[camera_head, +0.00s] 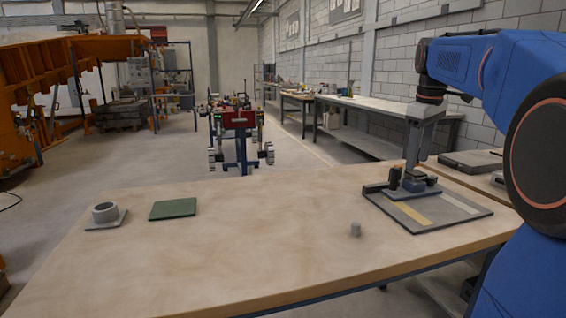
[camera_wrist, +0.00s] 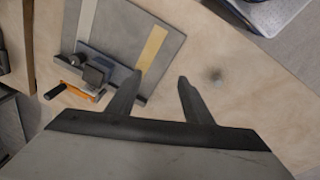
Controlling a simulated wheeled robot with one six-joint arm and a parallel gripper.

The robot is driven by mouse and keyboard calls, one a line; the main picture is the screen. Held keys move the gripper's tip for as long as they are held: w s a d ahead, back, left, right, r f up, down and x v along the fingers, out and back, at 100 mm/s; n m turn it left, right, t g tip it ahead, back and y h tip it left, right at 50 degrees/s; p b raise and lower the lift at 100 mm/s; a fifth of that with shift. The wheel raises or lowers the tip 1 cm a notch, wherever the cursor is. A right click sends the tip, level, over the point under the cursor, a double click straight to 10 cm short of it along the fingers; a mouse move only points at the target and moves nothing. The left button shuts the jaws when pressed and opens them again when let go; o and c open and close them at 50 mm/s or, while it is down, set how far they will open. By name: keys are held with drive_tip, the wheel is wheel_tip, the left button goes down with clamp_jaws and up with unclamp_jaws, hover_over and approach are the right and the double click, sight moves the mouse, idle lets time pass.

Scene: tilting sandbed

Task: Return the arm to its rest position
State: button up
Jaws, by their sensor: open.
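My gripper (camera_head: 417,162) hangs from my blue arm at the right of the head view, pointing down over the grey plate (camera_head: 440,218). In the wrist view my gripper (camera_wrist: 159,78) has its two dark fingers apart, with nothing between them. The plate carries a dark fixture (camera_wrist: 97,72) with an orange handle (camera_wrist: 55,91), a yellow strip (camera_wrist: 151,47) and a pale strip. In the head view my fingers overlap the fixture (camera_head: 413,186); whether they touch it I cannot tell.
A small grey cylinder (camera_head: 355,230) stands on the wooden table (camera_head: 240,245), left of the plate. A green pad (camera_head: 173,209) and a grey ring on a base (camera_head: 106,214) are at the left. The table's middle is clear. Grey slabs (camera_head: 470,162) lie behind the plate.

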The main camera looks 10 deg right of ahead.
drive_tip(key=s+a+f+m+t, duration=0.2)
drive_tip(key=s+a+f, duration=0.9)
drive_tip(key=a, duration=0.4)
drive_tip(key=s+a+f+m, duration=0.1)
drive_tip(key=s+a+f, duration=0.2)
drive_tip(key=s+f, duration=0.3)
drive_tip(key=s+a+f+m+t, duration=0.1)
drive_tip(key=s+a+f+m, duration=0.1)
drive_tip(key=s+a+f, duration=0.2)
drive_tip(key=s+f, duration=0.3)
drive_tip(key=f, duration=0.2)
drive_tip(key=shift+s+y, duration=0.3)
